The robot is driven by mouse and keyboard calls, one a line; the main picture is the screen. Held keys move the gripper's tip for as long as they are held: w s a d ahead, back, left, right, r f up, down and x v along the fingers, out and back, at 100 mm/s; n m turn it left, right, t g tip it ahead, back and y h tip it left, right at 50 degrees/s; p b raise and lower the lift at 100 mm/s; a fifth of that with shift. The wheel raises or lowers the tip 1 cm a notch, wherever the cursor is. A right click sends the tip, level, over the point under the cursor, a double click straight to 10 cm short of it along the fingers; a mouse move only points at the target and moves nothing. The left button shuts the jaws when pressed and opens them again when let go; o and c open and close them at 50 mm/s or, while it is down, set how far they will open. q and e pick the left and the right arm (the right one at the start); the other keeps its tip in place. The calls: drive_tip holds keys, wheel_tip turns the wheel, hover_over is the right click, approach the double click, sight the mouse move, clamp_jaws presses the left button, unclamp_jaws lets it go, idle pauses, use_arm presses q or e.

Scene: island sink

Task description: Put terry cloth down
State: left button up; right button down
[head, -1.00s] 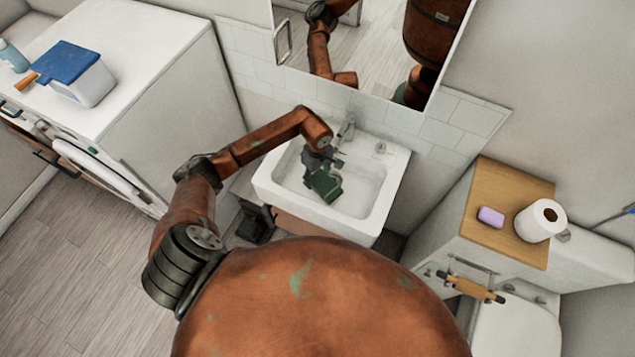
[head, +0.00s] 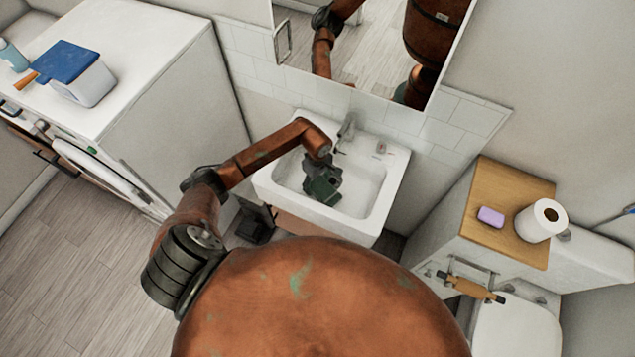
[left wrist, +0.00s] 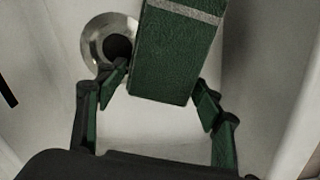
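The terry cloth (head: 322,190) is a dark green, block-shaped bundle inside the white sink basin (head: 361,198). In the left wrist view the cloth (left wrist: 172,60) has a pale grey stripe across its top and runs out of the frame. My left gripper (left wrist: 163,75) points down into the basin, with its green-padded fingertips close against both sides of the cloth. In the head view the left gripper (head: 322,172) is directly above the cloth. I cannot tell whether the cloth touches the basin floor. My right gripper is out of view.
The round metal drain (left wrist: 108,40) is partly covered by the cloth. A faucet (head: 345,130) rises behind the basin. A wooden-topped cabinet (head: 480,240) with purple soap (head: 491,217) and a paper roll (head: 541,221) stands to the right.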

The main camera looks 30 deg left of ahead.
use_arm(q)
drive_tip(key=shift+o, duration=1)
drive_tip(key=shift+r, duration=0.5)
wheel_tip(320, 180, up, 6)
drive_tip(key=shift+r, duration=0.45)
